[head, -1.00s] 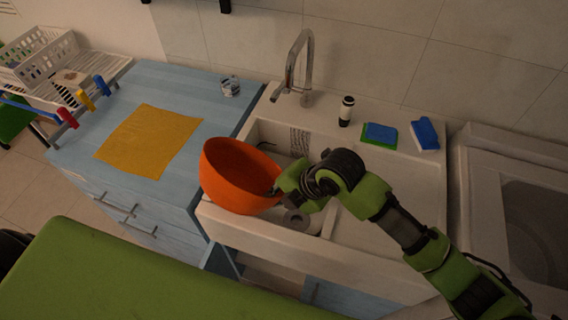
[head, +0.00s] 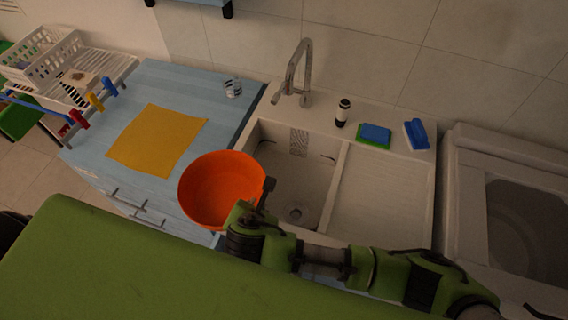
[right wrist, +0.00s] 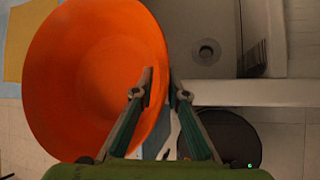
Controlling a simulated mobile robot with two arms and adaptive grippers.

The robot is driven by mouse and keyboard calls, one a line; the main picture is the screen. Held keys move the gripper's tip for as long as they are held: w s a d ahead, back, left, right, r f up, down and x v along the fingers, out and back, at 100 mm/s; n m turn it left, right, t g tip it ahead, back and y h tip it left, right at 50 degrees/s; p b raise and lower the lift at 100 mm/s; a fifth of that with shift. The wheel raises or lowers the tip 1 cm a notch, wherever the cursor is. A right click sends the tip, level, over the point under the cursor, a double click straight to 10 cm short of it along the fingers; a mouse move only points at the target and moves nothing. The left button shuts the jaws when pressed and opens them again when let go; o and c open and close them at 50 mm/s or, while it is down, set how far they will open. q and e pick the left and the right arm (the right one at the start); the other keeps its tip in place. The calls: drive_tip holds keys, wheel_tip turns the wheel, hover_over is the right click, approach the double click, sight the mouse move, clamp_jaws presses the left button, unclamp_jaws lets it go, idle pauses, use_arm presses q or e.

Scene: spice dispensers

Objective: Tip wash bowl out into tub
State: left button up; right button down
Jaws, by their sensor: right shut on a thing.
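The orange wash bowl (head: 218,190) hangs in front of the corner between the blue counter and the sink, its mouth facing up and slightly tilted. It also fills the left of the right wrist view (right wrist: 85,75); I see no contents in it. My right gripper (head: 266,193) is shut on the bowl's right rim, with one finger inside and one outside in the right wrist view (right wrist: 165,90). A pale tub with a dark grey hollow (head: 515,232) stands at the far right, apart from the bowl. My left gripper is not in view.
The white sink (head: 300,180) with a drainboard and tall faucet (head: 299,70) lies between bowl and tub. A black-and-white bottle (head: 342,112), sponge (head: 375,134) and blue brush (head: 416,133) stand behind it. A yellow cloth (head: 155,140) and glass (head: 233,88) are on the counter.

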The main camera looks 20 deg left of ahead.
drive_tip(key=shift+s+a+r, duration=0.15)
wheel_tip(320, 180, up, 3)
drive_tip(key=p, duration=0.3)
drive_tip(key=shift+r+t, duration=0.3)
drive_tip(key=shift+r, duration=0.65)
